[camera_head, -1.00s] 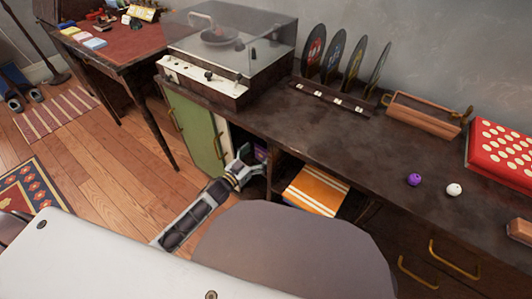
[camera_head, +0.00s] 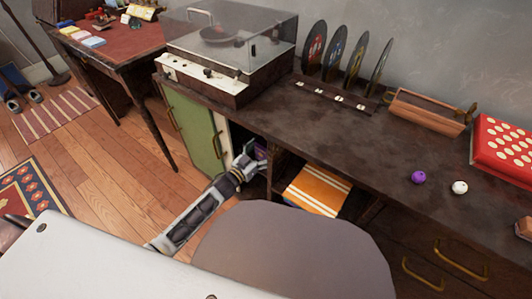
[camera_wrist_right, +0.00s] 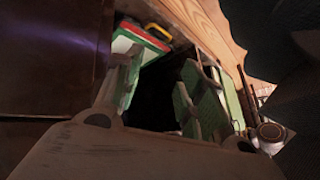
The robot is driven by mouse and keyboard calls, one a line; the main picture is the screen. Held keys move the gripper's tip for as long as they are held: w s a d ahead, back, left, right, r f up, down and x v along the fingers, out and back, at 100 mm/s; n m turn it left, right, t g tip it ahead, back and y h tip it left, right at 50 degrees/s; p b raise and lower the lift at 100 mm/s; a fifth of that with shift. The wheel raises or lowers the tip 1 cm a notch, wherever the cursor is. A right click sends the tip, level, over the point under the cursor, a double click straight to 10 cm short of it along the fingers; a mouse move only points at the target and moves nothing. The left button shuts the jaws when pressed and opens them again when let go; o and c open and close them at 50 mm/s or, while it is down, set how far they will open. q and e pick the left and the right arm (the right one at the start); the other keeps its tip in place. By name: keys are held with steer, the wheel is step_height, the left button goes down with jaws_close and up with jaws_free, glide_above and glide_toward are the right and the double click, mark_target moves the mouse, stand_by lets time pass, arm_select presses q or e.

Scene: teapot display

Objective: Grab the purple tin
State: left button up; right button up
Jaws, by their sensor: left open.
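The purple tin (camera_head: 262,147) shows only as a small purple patch inside the open, shadowed compartment under the dark counter. Most of it is hidden by my gripper and the cabinet. My left gripper (camera_head: 258,163) is open and reaches into that compartment, just in front of the tin and slightly below it in the head view. I cannot tell whether its fingers touch the tin. My right gripper (camera_wrist_right: 158,88) shows only in the right wrist view, with its fingers apart and a dark gap between them.
A green cabinet door (camera_head: 190,128) stands left of the opening. An orange striped item (camera_head: 318,188) lies in the compartment to the right. On the counter (camera_head: 310,125) are a record player (camera_head: 205,82), a record rack, a purple ball (camera_head: 418,177) and a white ball (camera_head: 459,187).

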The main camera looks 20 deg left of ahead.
arm_select(q)
steer(key=shift+b+x, duration=0.35)
steer(key=shift+x, duration=0.75)
steer(key=shift+c, duration=0.3)
steer(key=c, duration=1.2)
